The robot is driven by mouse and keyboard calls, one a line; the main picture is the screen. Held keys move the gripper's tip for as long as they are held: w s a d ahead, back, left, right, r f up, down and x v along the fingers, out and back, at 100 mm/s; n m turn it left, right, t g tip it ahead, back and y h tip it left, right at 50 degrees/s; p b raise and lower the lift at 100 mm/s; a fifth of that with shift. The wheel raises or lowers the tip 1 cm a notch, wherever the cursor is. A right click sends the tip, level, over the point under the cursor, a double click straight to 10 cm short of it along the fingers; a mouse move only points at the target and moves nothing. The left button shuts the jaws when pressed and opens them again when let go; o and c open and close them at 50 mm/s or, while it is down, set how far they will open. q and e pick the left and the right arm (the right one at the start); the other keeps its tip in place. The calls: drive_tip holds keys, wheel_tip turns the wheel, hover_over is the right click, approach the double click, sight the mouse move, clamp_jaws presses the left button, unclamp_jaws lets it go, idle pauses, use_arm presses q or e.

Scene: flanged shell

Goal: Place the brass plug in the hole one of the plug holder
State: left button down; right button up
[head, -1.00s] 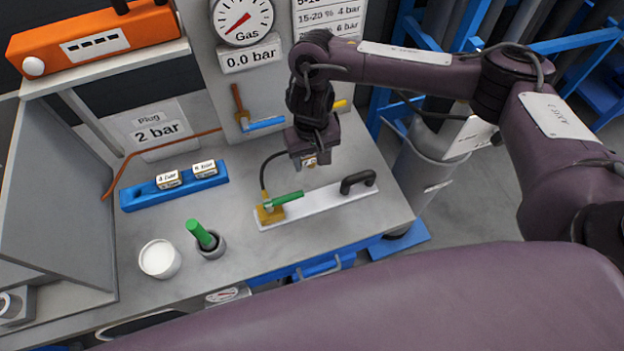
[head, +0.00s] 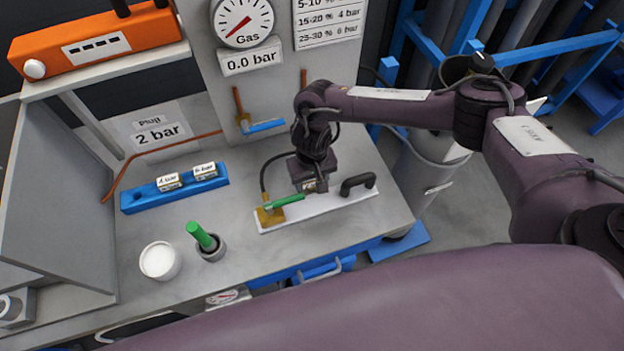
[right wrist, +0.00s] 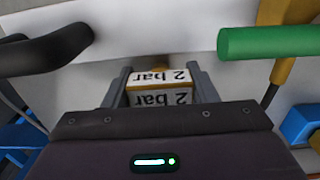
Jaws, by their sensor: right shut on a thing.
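The brass plug, a small block with white "2 bar" labels (right wrist: 160,97), sits between the two grey fingers of my right gripper (right wrist: 160,85) in the right wrist view. A bit of brass shows beyond the labels. In the head view my right gripper (head: 314,187) is low over the white flanged plate (head: 340,205), between its green-handled valve and black handle. I cannot tell whether the plug is seated in the plate or clear of it. The blue plug holder (head: 146,199) lies at the left with "4 bar" and "6 bar" plugs; its left end is unoccupied. My left gripper is not in view.
The green-handled valve (head: 285,201) and black handle (head: 358,183) stand close beside the gripper. A white cup (head: 160,261) and a grey cup with a green stick (head: 207,246) stand at the front left. The bench between plate and holder is clear.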

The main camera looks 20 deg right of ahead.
drive_tip(key=o, duration=1.1)
drive_tip(key=shift+f, duration=0.1)
